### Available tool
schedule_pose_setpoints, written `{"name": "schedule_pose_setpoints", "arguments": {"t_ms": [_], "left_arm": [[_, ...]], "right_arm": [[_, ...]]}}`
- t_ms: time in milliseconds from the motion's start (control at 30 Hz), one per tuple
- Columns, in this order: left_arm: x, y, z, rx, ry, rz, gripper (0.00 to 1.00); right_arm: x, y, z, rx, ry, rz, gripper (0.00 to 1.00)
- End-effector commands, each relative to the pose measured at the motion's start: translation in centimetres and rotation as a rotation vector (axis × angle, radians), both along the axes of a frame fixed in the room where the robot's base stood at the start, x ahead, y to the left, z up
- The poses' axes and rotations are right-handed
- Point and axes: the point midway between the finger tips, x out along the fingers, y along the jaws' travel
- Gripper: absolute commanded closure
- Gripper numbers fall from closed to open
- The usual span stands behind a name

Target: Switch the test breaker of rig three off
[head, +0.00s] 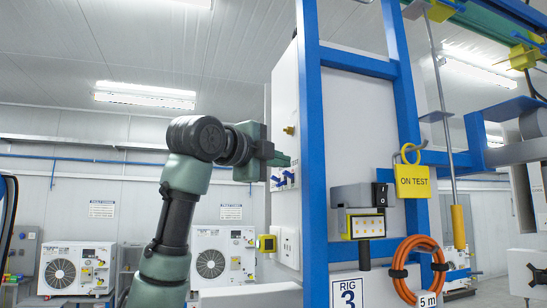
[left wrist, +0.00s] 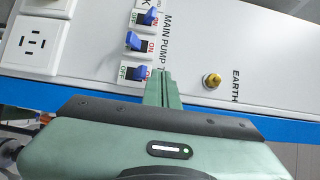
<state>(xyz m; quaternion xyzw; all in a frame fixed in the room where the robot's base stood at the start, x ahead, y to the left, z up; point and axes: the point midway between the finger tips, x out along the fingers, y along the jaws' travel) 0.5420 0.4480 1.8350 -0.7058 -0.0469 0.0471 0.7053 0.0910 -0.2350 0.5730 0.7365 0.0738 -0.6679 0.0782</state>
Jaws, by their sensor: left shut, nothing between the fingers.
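The rig three panel shows a column of breakers with blue levers and OFF/ON marks in the left wrist view. The lowest breaker (left wrist: 138,73) there has a label starting with T; the rest is hidden behind my gripper. The middle breaker (left wrist: 133,42) and upper breaker (left wrist: 149,16) are farther up the picture. My left gripper (left wrist: 159,75) is shut and empty, its tips close beside the lowest breaker on the ON side; I cannot tell if they touch. In the head view the left gripper (head: 284,160) is just above the breakers (head: 284,179). My right gripper is not in view.
A brass EARTH stud (left wrist: 212,80) and a socket (left wrist: 34,42) sit on the same panel. A blue frame post (head: 312,150) stands right beside the panel.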

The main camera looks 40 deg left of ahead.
Motion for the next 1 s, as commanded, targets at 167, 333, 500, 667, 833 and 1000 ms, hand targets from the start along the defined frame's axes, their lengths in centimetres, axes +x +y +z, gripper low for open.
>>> {"name": "schedule_pose_setpoints", "arguments": {"t_ms": [167,333,500,667,833,1000], "left_arm": [[0.3,0.0,-0.2,0.0,0.0,0.0,1.0],[0.3,0.1,-0.8,0.0,0.0,0.0,1.0],[0.3,0.1,-1.4,0.0,0.002,0.0,1.0],[0.4,0.0,-1.9,0.001,0.003,0.0,1.0],[0.4,0.0,-2.4,0.0,0.004,-0.001,1.0],[0.3,0.0,-2.3,0.0,0.002,0.0,1.0]], "right_arm": [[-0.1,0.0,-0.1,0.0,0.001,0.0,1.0],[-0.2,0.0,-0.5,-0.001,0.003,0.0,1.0],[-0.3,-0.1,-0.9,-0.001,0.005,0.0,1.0],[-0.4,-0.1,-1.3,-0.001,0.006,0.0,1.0],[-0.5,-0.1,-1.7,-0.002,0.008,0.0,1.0],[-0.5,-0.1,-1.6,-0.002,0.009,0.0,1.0]]}}
